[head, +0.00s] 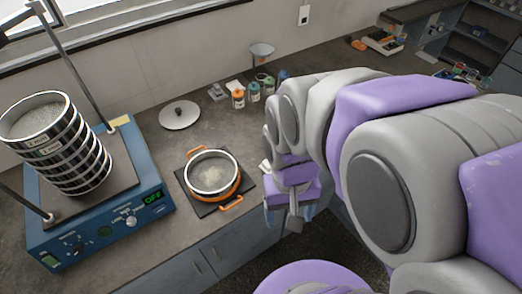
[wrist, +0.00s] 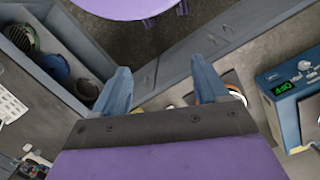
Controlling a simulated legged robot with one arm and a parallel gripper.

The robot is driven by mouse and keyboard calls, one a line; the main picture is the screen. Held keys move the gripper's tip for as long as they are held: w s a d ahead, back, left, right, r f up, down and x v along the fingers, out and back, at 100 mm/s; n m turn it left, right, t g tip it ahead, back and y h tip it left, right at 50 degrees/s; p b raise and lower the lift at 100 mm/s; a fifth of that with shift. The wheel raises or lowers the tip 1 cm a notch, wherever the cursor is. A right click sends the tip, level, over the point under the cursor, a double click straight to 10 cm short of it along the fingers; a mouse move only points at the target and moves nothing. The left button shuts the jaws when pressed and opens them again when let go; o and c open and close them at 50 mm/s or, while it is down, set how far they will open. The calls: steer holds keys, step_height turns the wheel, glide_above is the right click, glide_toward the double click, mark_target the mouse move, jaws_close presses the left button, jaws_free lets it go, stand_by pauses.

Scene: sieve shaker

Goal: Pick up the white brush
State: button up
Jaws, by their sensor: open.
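I cannot pick out the white brush for certain. A small white object (head: 265,166) shows at the counter edge in the head view, just left of my gripper (head: 289,213) and partly hidden by it. It may be the brush. My gripper is open, hangs over the counter's front edge and points down. In the wrist view its two blue fingers (wrist: 161,68) are spread wide, with only the cabinet front and floor between them. A sliver of something pale and orange shows beside the right finger there, mostly hidden.
An orange-handled pan (head: 240,188) holding a sieve with white powder sits on a dark plate, left of my gripper. The blue shaker (head: 100,225) with its sieve stack (head: 60,150) stands further left. A round lid (head: 180,115) and small bottles (head: 238,98) are behind.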

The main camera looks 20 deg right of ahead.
steer(key=o, duration=0.4)
steer(key=w+d+f+m, duration=0.1)
steer(key=w, duration=0.5)
steer(key=w+d+f+m, duration=0.1)
steer(key=w+f+m, duration=0.1)
steer(key=w, duration=0.3)
steer(key=w+d+f+m, duration=0.1)
steer(key=w+m, duration=0.1)
steer(key=w, duration=0.4)
steer(key=shift+w+f+t+b, duration=0.2)
steer(key=shift+w+t+b, duration=0.1)
steer(key=shift+w, duration=0.05)
steer(key=m+t, duration=0.1)
steer(key=m, duration=0.6)
glide_above(267, 166)
steer(key=w+d, duration=0.1)
step_height(267, 166, down, 13)
step_height(267, 166, down, 11)
steer(key=b, duration=0.3)
steer(key=shift+w+a+f+b, duration=0.1)
steer(key=shift+f+b, duration=0.4)
steer(key=shift+f, duration=1)
steer(key=shift+w+a+f+b, duration=0.1)
steer(key=shift+f+b, duration=0.35)
steer(key=shift+f, duration=1.05)
